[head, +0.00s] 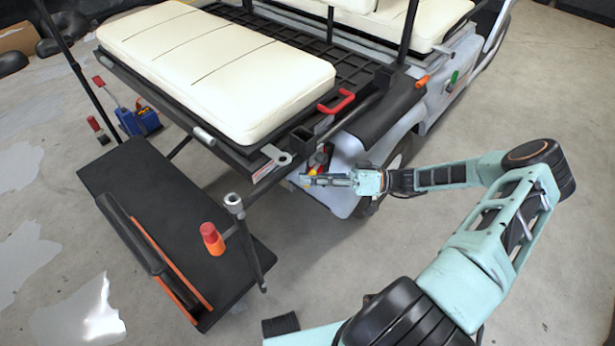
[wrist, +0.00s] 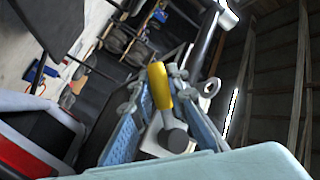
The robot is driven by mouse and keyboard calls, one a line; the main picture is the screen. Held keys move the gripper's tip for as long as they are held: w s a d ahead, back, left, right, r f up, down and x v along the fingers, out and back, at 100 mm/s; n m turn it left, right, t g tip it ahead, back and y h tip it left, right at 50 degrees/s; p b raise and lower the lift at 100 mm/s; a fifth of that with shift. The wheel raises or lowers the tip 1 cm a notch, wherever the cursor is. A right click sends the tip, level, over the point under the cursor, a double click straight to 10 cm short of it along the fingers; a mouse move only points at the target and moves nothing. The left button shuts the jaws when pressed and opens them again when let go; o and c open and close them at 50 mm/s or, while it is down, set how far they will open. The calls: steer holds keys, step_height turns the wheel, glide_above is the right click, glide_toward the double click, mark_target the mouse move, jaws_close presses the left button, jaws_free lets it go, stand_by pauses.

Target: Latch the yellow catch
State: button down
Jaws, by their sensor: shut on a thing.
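The yellow catch (wrist: 160,85) shows in the wrist view as a yellow lever with a dark round base, between the two blue fingers of my gripper (wrist: 157,92). My gripper is shut on it. In the head view my gripper (head: 309,180) is at the rear corner of the cart, below the cream seat. There only a small bit of yellow (head: 312,171) shows near the fingertips, and the rest of the catch is hidden. I cannot tell from these views whether the catch is latched.
A grey plate with a ring (head: 284,159) and a red handle (head: 336,102) are close above my gripper. The cream seat (head: 220,70) is above left. A black footboard (head: 110,170) with an orange-red knob (head: 211,236) extends at lower left. Bare concrete floor lies to the right.

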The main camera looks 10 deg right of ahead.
steer(key=shift+w+d+f+n+h, duration=0.4)
steer(key=shift+d+n+h, duration=0.25)
steer(key=shift+n+h, duration=0.45)
steer(key=shift+w+d+f+n+h, duration=0.4)
steer(key=shift+d+n+h, duration=0.2)
steer(key=shift+n+h, duration=0.45)
steer(key=shift+w+d+f+n+h, duration=0.3)
steer(key=shift+w+d+n+h, duration=0.3)
steer(key=shift+n+h, duration=0.45)
steer(key=shift+d, duration=0.15)
steer(key=c, duration=1.8)
jaws_free()
steer(key=shift+c, duration=0.2)
steer(key=v, duration=1.2)
steer(key=shift+s, duration=0.2)
steer(key=shift+r+p, duration=0.15)
steer(key=shift+p, duration=0.15)
